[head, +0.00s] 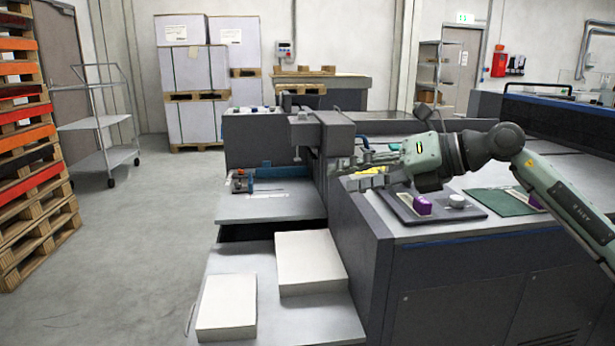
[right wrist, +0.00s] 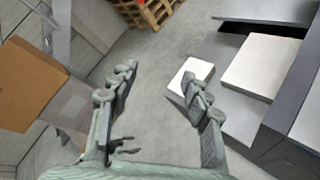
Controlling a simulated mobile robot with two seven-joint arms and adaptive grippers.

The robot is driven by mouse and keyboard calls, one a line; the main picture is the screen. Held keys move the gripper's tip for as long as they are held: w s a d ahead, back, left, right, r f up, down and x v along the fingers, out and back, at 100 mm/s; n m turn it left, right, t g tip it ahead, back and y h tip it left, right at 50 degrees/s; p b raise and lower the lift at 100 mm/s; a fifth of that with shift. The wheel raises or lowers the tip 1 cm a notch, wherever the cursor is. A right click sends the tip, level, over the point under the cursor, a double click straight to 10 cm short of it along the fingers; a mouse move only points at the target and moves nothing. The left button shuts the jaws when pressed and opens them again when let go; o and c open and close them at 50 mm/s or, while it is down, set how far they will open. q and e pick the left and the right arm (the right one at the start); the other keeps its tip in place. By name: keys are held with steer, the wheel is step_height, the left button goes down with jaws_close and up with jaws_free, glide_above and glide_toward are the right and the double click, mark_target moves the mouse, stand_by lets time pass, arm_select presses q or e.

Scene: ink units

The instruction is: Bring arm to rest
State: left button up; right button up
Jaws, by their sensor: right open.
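My right arm comes in from the right in the head view, reaching over the grey machine top. Its gripper (head: 354,168) points left, above the machine's edge, with nothing seen held. In the right wrist view the two fingers of my right gripper (right wrist: 159,76) stand wide apart with only floor and a distant paper stack seen between and beyond them. My left gripper is not in view.
The printing machine (head: 450,290) stands below the right arm. A dark plate (head: 400,206) on it carries a purple block (head: 422,205) and a light round knob (head: 457,201). White paper stacks (head: 310,263) lie at front. Pallets (head: 30,225) stand left; floor between is free.

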steer(key=d+f+m+t+h, duration=0.55)
steer(key=d+f+m, duration=0.25)
steer(key=f+m, duration=0.65)
steer(key=d+f+m+t+h, duration=0.5)
steer(key=d+f+m+h, duration=0.45)
steer(key=m, duration=0.85)
steer(key=s+d+f+m+g, duration=0.1)
steer(key=s+f+m+g, duration=0.15)
steer(key=s+f, duration=0.45)
steer(key=s+d+f+m+g, duration=0.1)
steer(key=s+d+f+g, duration=0.2)
steer(key=f, duration=0.7)
steer(key=s+a+f+m+g, duration=0.1)
steer(key=s+f+g, duration=0.3)
steer(key=s, duration=0.7)
steer(key=s+a+f+m+g+y, duration=0.1)
steer(key=s+f+g, duration=0.3)
steer(key=s+f, duration=0.5)
steer(key=shift+s, duration=0.9)
